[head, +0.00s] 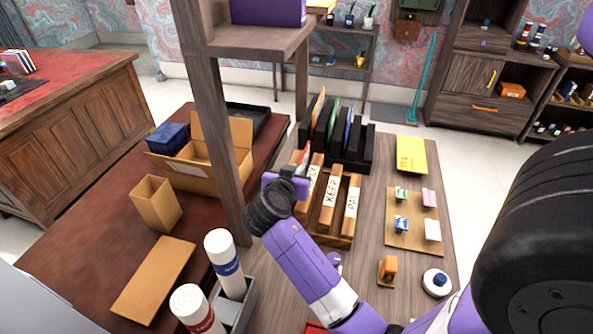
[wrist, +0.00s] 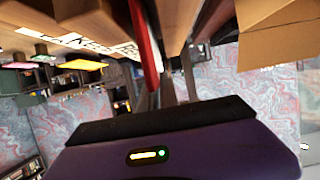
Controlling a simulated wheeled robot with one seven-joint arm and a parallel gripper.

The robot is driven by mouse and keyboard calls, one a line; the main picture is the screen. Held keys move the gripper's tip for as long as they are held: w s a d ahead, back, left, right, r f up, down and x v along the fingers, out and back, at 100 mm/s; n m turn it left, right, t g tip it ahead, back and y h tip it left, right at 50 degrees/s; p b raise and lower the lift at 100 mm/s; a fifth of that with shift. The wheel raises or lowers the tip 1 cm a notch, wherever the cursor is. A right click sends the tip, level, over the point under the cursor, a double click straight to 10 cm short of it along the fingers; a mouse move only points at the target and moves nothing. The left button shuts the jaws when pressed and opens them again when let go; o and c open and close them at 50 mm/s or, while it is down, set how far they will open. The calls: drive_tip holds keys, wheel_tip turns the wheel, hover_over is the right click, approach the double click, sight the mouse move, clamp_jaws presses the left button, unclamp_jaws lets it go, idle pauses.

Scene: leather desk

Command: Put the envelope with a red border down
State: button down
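The envelope with a red border (head: 304,156) shows as a small red and white piece at my gripper (head: 299,176) in the head view. In the wrist view the envelope is a thin red strip (wrist: 144,45), seen edge-on at my gripper's fingers. My gripper appears shut on it. Gripper and envelope are at the left end of the wooden letter sorter (head: 347,240), which has labelled dividers, "KEEP" and "PAY" among them. My gripper partly covers the leftmost label. Whether the envelope's lower edge is inside a slot is hidden.
Behind the sorter stands a black file rack (head: 357,153) with coloured folders. A wooden shelf post (head: 224,130) rises close to my gripper's left. An open cardboard box (head: 188,178) lies beyond it. A yellow pad (head: 411,154) and a pinned board (head: 412,240) lie right.

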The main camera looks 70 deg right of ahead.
drive_tip(key=shift+f, duration=0.2)
drive_tip(key=c, duration=1.6)
unclamp_jaws()
drive_tip(key=shift+r, duration=0.15)
